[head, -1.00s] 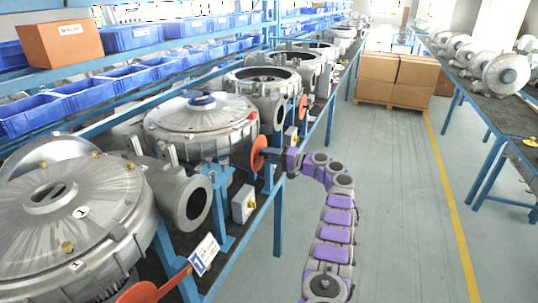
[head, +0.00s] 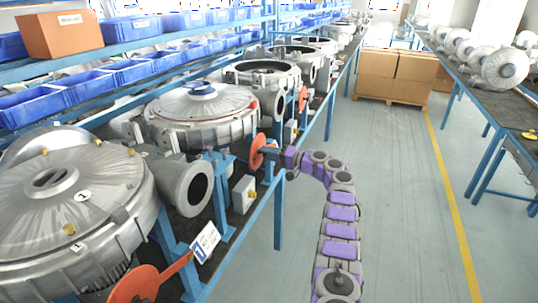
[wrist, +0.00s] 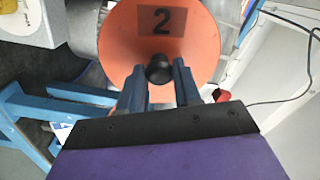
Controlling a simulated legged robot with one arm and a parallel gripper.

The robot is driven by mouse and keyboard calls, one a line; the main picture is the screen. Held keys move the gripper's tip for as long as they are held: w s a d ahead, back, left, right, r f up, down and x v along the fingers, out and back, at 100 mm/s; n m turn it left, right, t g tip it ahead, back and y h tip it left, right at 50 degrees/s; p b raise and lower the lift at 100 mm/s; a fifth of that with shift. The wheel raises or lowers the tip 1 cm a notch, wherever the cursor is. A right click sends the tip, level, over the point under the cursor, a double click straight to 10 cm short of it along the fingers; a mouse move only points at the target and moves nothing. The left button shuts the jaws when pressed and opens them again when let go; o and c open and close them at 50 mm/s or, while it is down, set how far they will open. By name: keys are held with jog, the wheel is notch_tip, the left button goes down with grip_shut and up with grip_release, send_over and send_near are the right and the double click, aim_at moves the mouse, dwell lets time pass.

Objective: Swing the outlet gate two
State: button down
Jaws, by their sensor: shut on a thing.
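Outlet gate two is an orange disc (head: 257,150) at the front of the second blower (head: 202,115) in the head view. In the head view my gripper (head: 271,154) reaches the disc from the right. The disc covers most of the outlet behind it.
The first blower (head: 75,200), with an open outlet (head: 196,189), stands at front left. Its orange gate disc (head: 133,284) hangs low beside a label "1" (head: 205,242). A grey box (head: 243,194) sits on the blue bench below gate two. The aisle floor (head: 395,190) is clear.

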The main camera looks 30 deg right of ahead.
jog(key=shift+f, duration=0.45)
jog(key=c, duration=1)
grip_release()
jog(key=shift+d, duration=0.1)
jog(key=shift+c, duration=0.2)
jog(key=shift+o, duration=1.3)
jog(key=shift+r, duration=0.1)
jog(key=shift+d, duration=0.1)
jog(key=p+v, duration=0.3)
jog(key=v, duration=1.4)
